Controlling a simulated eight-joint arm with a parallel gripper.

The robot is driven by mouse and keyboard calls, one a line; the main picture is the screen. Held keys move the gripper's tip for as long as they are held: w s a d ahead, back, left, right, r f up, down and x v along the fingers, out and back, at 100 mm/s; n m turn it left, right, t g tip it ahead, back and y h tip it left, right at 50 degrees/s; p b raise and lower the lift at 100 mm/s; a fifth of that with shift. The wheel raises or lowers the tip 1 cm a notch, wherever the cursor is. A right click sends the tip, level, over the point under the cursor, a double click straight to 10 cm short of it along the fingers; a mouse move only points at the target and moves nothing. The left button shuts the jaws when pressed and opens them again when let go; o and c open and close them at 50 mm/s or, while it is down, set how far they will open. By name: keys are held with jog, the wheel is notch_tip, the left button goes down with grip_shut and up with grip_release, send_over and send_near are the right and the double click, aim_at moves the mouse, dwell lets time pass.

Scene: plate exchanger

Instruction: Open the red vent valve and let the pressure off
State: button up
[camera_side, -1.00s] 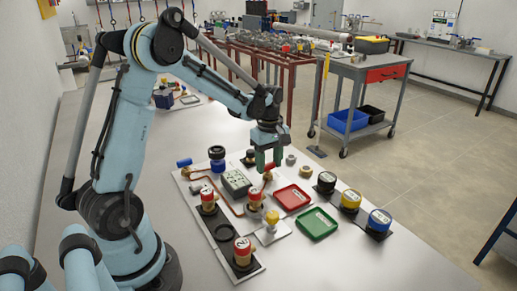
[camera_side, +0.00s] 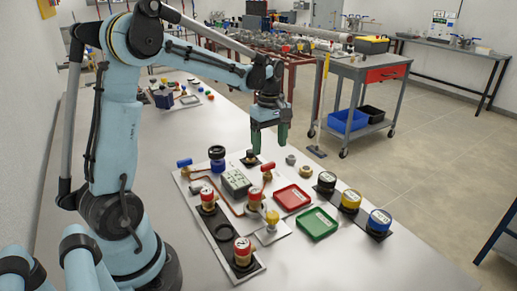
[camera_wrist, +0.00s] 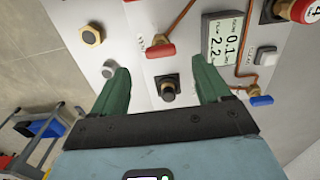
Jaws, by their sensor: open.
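The red vent valve handle (camera_side: 267,166) sits on a brass body on the white panel, and it also shows in the wrist view (camera_wrist: 160,50), lying across the end of a copper pipe. My gripper (camera_side: 269,142) is above and behind the handle, open and empty. In the wrist view my green fingers (camera_wrist: 160,72) are spread wide, with a dark post on a black square base (camera_wrist: 168,92) visible between them. The handle lies beyond the fingertips, apart from them. A grey display (camera_wrist: 225,40) reads 0.1 and 2.2.
A blue-handled valve (camera_side: 184,163) is on the panel's left. A red tray (camera_side: 292,197) and a green tray (camera_side: 317,224) lie right of the panel. A brass nut (camera_wrist: 92,35) is nearby. The front table is clear.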

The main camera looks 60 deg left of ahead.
aim_at(269, 164)
jog(key=shift+r, duration=2.8)
jog(key=s+d+f+m+t, duration=0.1)
jog(key=s+d+m+t, duration=0.2)
jog(key=s+d+m, duration=0.2)
jog(key=s+d+f+m+t, duration=0.1)
jog(key=s+d+m+t, duration=0.3)
jog(key=d+m, duration=0.6)
jog(key=s+m, duration=0.1)
jog(key=m, duration=0.2)
jog(key=shift+s, duration=0.3)
jog(key=shift+f, duration=0.1)
dwell(0.5)
